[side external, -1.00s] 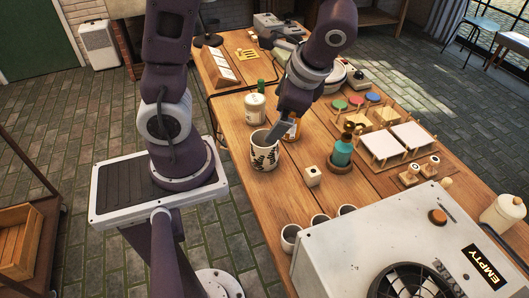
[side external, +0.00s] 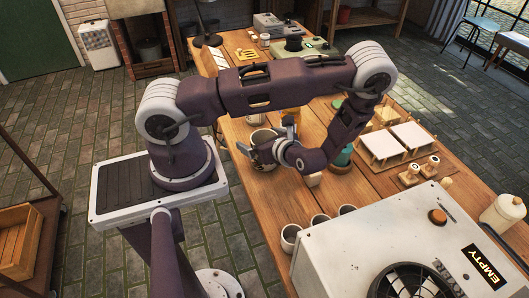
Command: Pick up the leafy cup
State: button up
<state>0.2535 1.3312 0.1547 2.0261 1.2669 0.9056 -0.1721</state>
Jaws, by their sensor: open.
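The leafy cup (side external: 259,136) stands on the wooden table near its left edge.
Several small cups (side external: 320,221) stand in a row at the near edge, by the large grey machine (side external: 400,245). A teal bottle (side external: 341,156) is close behind my arm. White-topped racks (side external: 412,136) stand to the right. The table between the small cups and my gripper is mostly clear.

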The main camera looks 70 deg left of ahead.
jog(key=c, duration=1.8)
